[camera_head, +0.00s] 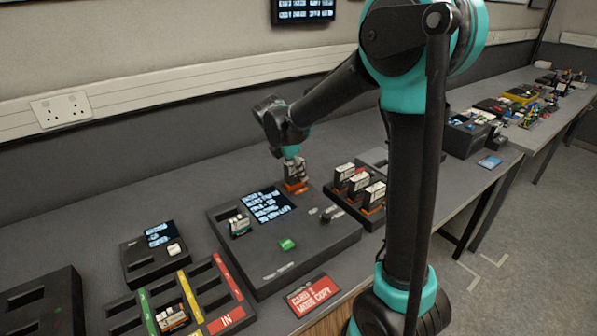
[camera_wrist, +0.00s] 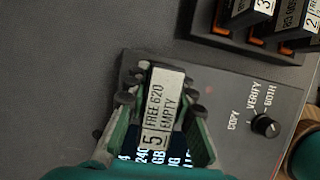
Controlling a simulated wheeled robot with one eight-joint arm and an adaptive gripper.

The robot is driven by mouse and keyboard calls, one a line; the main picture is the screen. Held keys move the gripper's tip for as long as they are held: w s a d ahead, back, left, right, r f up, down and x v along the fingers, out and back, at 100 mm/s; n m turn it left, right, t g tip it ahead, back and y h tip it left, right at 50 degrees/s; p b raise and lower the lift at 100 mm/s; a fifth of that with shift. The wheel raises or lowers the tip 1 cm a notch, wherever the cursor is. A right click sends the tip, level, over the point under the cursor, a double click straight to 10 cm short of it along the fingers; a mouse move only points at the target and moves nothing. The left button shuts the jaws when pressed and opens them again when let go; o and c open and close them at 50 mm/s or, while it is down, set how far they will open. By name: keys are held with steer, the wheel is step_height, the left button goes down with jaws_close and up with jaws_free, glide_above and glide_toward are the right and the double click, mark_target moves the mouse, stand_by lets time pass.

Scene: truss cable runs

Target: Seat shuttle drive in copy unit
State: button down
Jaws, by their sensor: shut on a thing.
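My gripper (camera_head: 291,153) is shut on a white-labelled drive (camera_head: 296,172) with an orange lower end, at the back right of the copy unit. In the wrist view my gripper (camera_wrist: 160,97) has its fingers on both sides of this drive (camera_wrist: 162,104), whose label reads "5", "FREE 620", "EMPTY". The copy unit (camera_head: 314,243) is a dark box with a lit screen (camera_head: 265,204), a green button (camera_head: 287,244) and a second drive (camera_head: 239,225) in its left slot.
A rack (camera_head: 343,204) of several drives stands right of the copy unit. A tray with coloured stripes (camera_head: 187,297) marked IN and a small screen box (camera_head: 150,266) are to the left. A red card (camera_head: 312,294) lies in front. A mode knob (camera_wrist: 265,125) is near my gripper.

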mark_target(301, 159)
steer(key=shift+f, duration=0.4)
steer(key=c, duration=1.2)
jaws_free()
steer(key=o, duration=0.3)
steer(key=shift+r, duration=3.75)
